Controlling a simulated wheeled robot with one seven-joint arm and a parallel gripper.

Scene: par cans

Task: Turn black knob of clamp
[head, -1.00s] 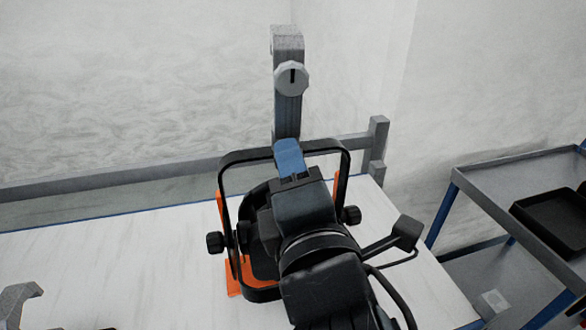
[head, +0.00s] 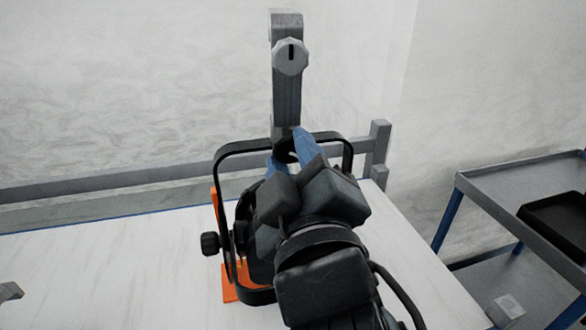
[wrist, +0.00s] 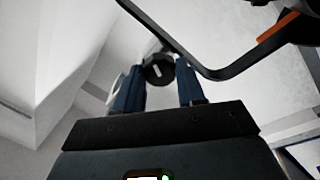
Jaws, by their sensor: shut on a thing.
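The black knob (head: 284,150) is at the lower end of the grey clamp (head: 287,95), just behind the top bar of the par can's black yoke (head: 235,149). In the wrist view the black knob (wrist: 158,71) shows a pale line mark and sits between the blue fingertips. My gripper (head: 288,153) is shut on the knob, its fingers tilted in the head view; it also shows in the wrist view (wrist: 160,80). My wrist hides much of the par can. A pale grey knob (head: 290,57) with a dark slot is higher on the clamp.
The yoke bar passes close to the fingers, on the right in the wrist view. An orange part (head: 240,285) stands on the white table (head: 110,265). A grey rail (head: 120,183) runs behind. A cart (head: 500,190) with a black tray (head: 560,225) is at right.

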